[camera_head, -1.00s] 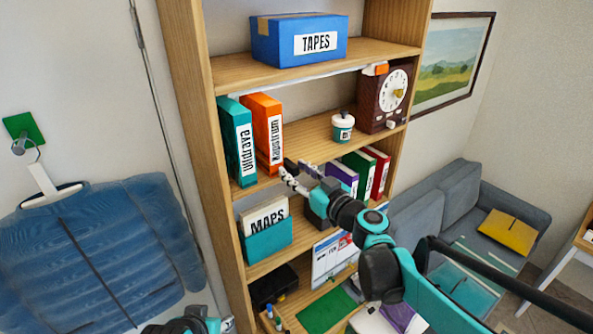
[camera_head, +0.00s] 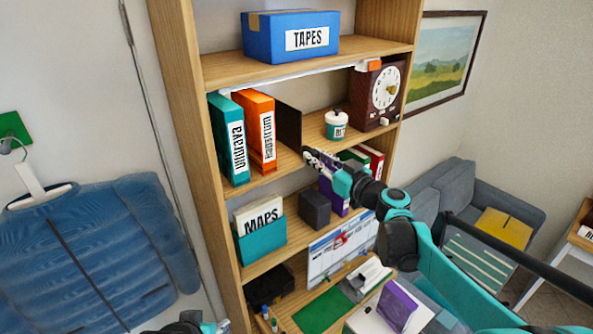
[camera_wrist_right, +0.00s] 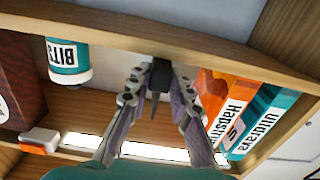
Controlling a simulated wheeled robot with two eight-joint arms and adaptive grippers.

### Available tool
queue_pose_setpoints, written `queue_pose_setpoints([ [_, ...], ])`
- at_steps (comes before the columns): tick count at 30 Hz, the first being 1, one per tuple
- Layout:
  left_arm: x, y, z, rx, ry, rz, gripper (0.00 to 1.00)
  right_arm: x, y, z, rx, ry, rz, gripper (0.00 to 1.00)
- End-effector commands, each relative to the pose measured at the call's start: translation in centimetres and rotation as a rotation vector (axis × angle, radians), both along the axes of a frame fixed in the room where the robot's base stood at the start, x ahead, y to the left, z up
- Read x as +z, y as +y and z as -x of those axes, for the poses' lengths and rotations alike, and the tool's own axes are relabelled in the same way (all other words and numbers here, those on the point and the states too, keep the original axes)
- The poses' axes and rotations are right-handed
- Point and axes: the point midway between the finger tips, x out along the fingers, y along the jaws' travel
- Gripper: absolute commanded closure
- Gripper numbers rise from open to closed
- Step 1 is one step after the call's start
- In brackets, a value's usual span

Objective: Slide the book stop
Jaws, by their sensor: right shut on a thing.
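The dark brown book stop (camera_head: 289,122) stands upright on the middle shelf, to the right of the orange binder (camera_head: 262,130), with a gap between them. My right gripper (camera_head: 308,154) is at the stop's front lower edge and is shut on it. In the right wrist view my fingers (camera_wrist_right: 161,82) point away from the camera, with the dark stop (camera_wrist_right: 160,72) seen nearly edge-on between their tips. The teal binder (camera_head: 232,140) stands left of the orange one. Only a bit of my left arm shows at the bottom; its gripper is out of view.
A BITS jar (camera_head: 336,125) and a clock (camera_head: 379,95) stand farther right on the shelf. A TAPES box (camera_head: 291,36) is above; a MAPS file box (camera_head: 262,240) is below.

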Motion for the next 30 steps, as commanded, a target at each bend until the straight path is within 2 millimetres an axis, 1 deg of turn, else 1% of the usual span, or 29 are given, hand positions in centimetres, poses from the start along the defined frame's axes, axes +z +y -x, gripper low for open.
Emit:
queue_pose_setpoints([
  [1,-0.3,0.0,0.0,0.000,0.000,0.000,0.60,-0.1,-0.8,-0.6,0.000,0.000,-0.002,1.00],
  [4,-0.4,0.0,0.0,0.000,0.000,0.000,0.60,-0.1,-1.7,-1.3,0.004,0.001,-0.002,1.00],
  [7,-0.5,0.0,0.0,0.000,0.000,0.000,0.60,-0.1,-2.1,-1.5,0.006,0.001,-0.002,1.00],
  [14,-0.4,0.0,0.0,0.000,0.000,0.000,0.60,-0.1,-2.0,-1.5,0.007,0.001,0.000,1.00],
  [15,-0.4,0.0,0.0,0.000,0.000,0.000,0.60,0.0,-2.0,-1.5,0.007,0.001,0.000,0.77],
  [17,-0.4,0.0,0.0,0.000,0.000,0.000,0.60,0.0,-2.0,-1.5,0.007,0.001,0.000,0.61],
  [18,-0.4,0.0,0.0,0.000,0.000,0.000,0.60,0.0,-2.0,-1.5,0.007,0.001,0.000,0.59],
  [26,-0.4,0.0,0.0,0.000,0.000,0.000,0.60,-0.1,-2.1,-1.4,0.006,0.001,0.000,0.59],
  [30,-0.4,0.0,0.0,0.000,0.000,0.000,0.60,0.0,-2.7,-0.7,0.004,0.001,0.000,0.59],
])
